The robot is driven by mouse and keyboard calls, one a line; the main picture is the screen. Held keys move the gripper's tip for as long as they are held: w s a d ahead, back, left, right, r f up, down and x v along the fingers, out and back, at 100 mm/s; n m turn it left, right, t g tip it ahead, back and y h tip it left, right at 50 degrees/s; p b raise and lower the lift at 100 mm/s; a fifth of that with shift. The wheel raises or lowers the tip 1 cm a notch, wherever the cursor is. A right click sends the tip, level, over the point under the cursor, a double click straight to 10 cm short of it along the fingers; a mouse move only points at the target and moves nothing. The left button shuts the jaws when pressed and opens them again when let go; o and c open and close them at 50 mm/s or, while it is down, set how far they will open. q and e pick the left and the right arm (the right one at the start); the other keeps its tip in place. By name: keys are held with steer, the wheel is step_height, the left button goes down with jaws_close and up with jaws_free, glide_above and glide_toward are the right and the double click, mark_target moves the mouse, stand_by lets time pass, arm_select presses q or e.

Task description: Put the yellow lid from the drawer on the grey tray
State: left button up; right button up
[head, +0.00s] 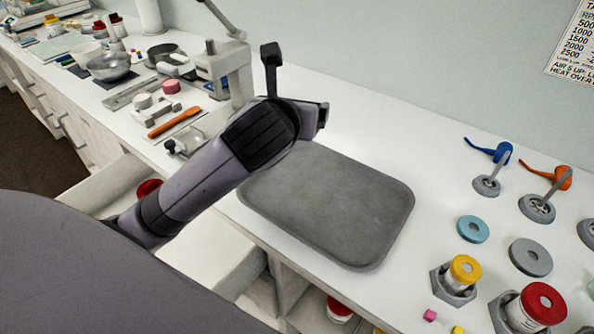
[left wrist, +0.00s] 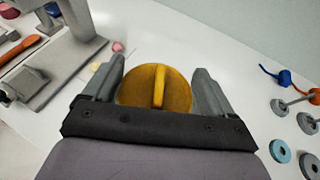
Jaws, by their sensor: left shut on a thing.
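The yellow lid (left wrist: 178,96), a round disc with a raised bar across it, is between the fingers of my left gripper (left wrist: 158,78) in the left wrist view. The gripper is shut on it and holds it over the white counter. The open drawer (head: 105,187) is below the counter at the left, partly covered by my arm. My right gripper is not in view.
A grey press (head: 226,72) stands behind my left arm. An orange-handled spatula (head: 174,122) lies left of it. Right of the tray are a yellow-lidded jar (head: 463,272), a red-lidded jar (head: 540,305) and loose discs. Counter behind the tray is clear.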

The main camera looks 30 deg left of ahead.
mark_target(297, 183)
arm_select(q)
step_height(297, 183, down, 15)
steer(key=shift+r, duration=0.1)
stand_by(0.3)
steer(key=o, duration=0.8)
steer(key=v, duration=1.2)
